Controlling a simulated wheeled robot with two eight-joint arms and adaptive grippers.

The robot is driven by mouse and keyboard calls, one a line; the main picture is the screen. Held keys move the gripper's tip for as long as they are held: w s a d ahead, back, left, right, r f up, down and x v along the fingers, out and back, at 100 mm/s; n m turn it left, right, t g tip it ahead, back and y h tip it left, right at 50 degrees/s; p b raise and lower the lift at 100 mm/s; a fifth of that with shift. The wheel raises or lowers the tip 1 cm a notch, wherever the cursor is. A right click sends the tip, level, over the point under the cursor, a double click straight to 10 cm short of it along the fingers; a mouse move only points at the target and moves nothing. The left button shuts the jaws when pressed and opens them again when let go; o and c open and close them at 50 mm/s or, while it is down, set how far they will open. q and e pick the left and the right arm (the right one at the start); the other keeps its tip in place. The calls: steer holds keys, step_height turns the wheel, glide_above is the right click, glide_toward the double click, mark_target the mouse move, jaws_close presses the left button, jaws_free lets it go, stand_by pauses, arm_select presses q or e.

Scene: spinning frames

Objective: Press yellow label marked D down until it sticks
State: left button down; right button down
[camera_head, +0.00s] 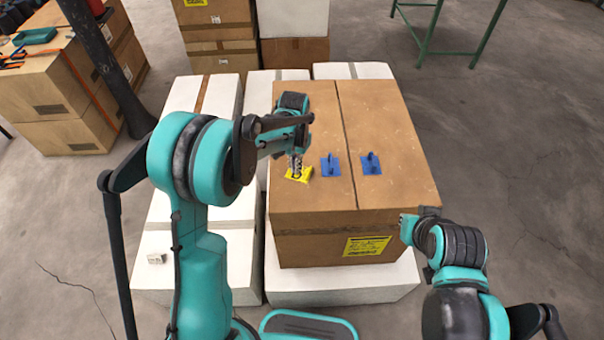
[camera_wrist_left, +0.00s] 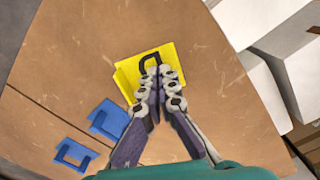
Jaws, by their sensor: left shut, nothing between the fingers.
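The yellow label (camera_head: 299,174) lies on top of the large brown carton (camera_head: 310,120), left of two blue labels. In the left wrist view the yellow label (camera_wrist_left: 187,62) carries a black letter D, partly hidden by my fingers. My left gripper (camera_head: 296,160) is shut and empty, its fingertips over the label. In the left wrist view the closed fingertips (camera_wrist_left: 157,72) overlap the D; I cannot tell whether they touch it. My right gripper (camera_head: 408,228) is near the carton's front right corner; its fingers are not clear.
Two blue labels, the middle one (camera_head: 327,170) and the right one (camera_head: 378,169), have raised blue pieces on them. White boxes (camera_head: 345,283) lie under and beside the carton. Stacked cartons (camera_head: 60,75) stand at the left. A green metal frame (camera_head: 432,30) stands at the back right.

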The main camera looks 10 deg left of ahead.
arm_select(q)
steer(key=shift+f, duration=0.2)
steer(key=shift+r, duration=0.1)
step_height(320, 180, up, 8)
steer(key=p, duration=0.5)
stand_by(0.3)
stand_by(0.6)
steer(key=s+a+r+n+t+b, duration=0.1)
steer(key=s+a+t+b, duration=0.1)
steer(key=s+b, duration=0.3)
steer(key=s+a+r+n+t+b, duration=0.1)
steer(key=s+a+r+t+b, duration=0.1)
steer(key=s+b, duration=0.3)
steer(key=s+a+f+n+t+b, duration=0.1)
steer(key=s+f+b, duration=0.4)
steer(key=s, duration=0.6)
steer(key=shift+s+a+f+n+t, duration=0.35)
steer(key=shift+a+f+t, duration=0.3)
steer(key=shift+f+t, duration=0.35)
